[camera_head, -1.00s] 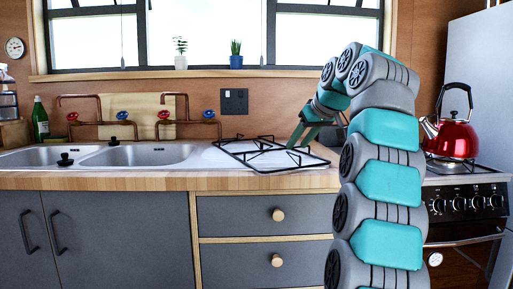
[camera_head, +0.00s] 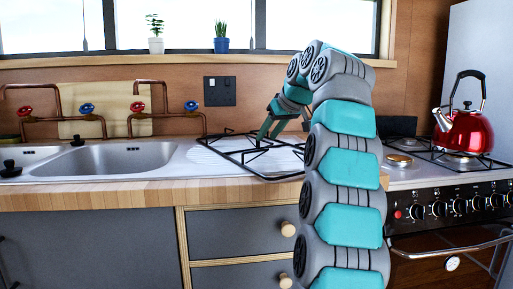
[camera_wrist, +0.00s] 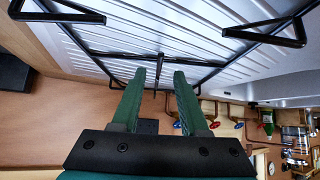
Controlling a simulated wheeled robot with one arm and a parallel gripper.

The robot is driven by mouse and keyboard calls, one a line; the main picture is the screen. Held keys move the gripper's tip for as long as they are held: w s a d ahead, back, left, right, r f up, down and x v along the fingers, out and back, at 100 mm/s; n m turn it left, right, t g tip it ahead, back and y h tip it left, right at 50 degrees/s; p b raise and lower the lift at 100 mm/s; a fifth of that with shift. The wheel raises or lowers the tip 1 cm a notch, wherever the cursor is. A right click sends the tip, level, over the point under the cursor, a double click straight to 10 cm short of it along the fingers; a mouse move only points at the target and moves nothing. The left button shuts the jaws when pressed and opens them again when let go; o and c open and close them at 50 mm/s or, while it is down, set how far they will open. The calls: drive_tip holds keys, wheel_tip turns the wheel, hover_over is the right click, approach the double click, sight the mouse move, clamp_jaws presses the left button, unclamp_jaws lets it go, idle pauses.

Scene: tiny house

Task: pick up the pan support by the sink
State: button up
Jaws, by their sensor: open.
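The pan support (camera_head: 232,153) is a black wire frame lying on the ribbed drainboard (camera_head: 205,160) to the right of the sink basin (camera_head: 110,158). In the wrist view its thin black bars (camera_wrist: 80,42) cross the upper part of the picture against the ribbed metal. My gripper (camera_head: 263,136) is at the far side of the pan support in the head view. In the wrist view my gripper (camera_wrist: 160,75) is open, with a thin dark prong of the support showing between its two green fingertips. I cannot tell whether the fingers touch it.
A red kettle (camera_head: 464,130) stands on the stove (camera_head: 400,172) at the right. Copper pipes with red and blue taps (camera_head: 87,108) run behind the sink. Two small potted plants (camera_head: 221,40) stand on the windowsill. The wooden counter edge (camera_head: 100,195) runs along the front.

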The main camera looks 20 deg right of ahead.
sight(263, 142)
drive_tip(key=x, duration=0.5)
drive_tip(key=shift+d, duration=0.1)
clamp_jaws()
drive_tip(key=shift+r, duration=0.1)
idle(1.1)
